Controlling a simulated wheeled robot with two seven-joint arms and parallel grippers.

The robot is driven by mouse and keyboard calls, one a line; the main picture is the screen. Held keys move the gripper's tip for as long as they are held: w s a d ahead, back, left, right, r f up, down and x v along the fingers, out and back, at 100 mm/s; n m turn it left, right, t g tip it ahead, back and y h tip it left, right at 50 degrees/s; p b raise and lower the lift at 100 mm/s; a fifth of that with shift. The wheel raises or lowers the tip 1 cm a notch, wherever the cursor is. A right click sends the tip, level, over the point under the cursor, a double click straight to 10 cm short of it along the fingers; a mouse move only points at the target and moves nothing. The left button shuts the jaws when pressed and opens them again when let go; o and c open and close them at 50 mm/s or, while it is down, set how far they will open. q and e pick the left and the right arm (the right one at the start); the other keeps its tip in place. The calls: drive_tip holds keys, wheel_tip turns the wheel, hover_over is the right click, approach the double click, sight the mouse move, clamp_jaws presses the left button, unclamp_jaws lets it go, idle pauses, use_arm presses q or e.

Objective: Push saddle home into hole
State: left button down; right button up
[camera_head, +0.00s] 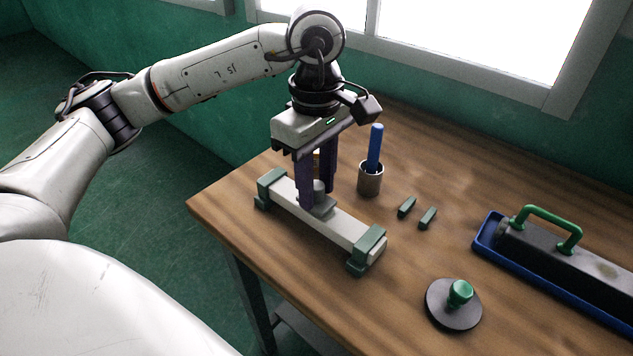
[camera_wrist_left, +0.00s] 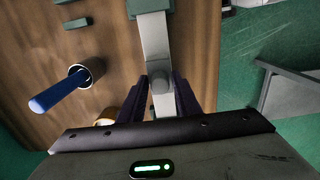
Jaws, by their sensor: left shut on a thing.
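A white bar (camera_head: 345,230) lies across two green end supports on the table, and it also shows in the wrist view (camera_wrist_left: 151,35). A grey saddle (camera_head: 320,208) with a rounded upright stub sits on the middle of the bar; its top shows in the wrist view (camera_wrist_left: 162,84). My left gripper (camera_head: 317,196) points down over the bar, its dark fingers shut on the saddle's stub. The saddle appears to touch the bar, but the hole is hidden beneath it, so its depth cannot be seen. My right gripper is in neither view.
A blue-handled tool (camera_head: 375,147) stands in a grey cup (camera_head: 370,179) behind the bar. A brass-coloured thing (camera_wrist_left: 106,117) is beside the gripper. Two small green blocks (camera_head: 407,207), a dark disc with a green knob (camera_head: 453,312) and a blue tray (camera_head: 545,283) lie to the right.

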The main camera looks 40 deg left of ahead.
use_arm(q)
drive_tip(key=shift+f+b, duration=0.35)
drive_tip(key=shift+f, duration=0.1)
drive_tip(key=c, duration=1.3)
unclamp_jaws()
drive_tip(key=shift+o, duration=0.4)
wheel_tip(320, 180, up, 9)
drive_tip(key=shift+r+p, duration=0.15)
drive_tip(key=shift+p, duration=0.55)
drive_tip(key=shift+r, duration=0.55)
drive_tip(key=shift+s, duration=0.1)
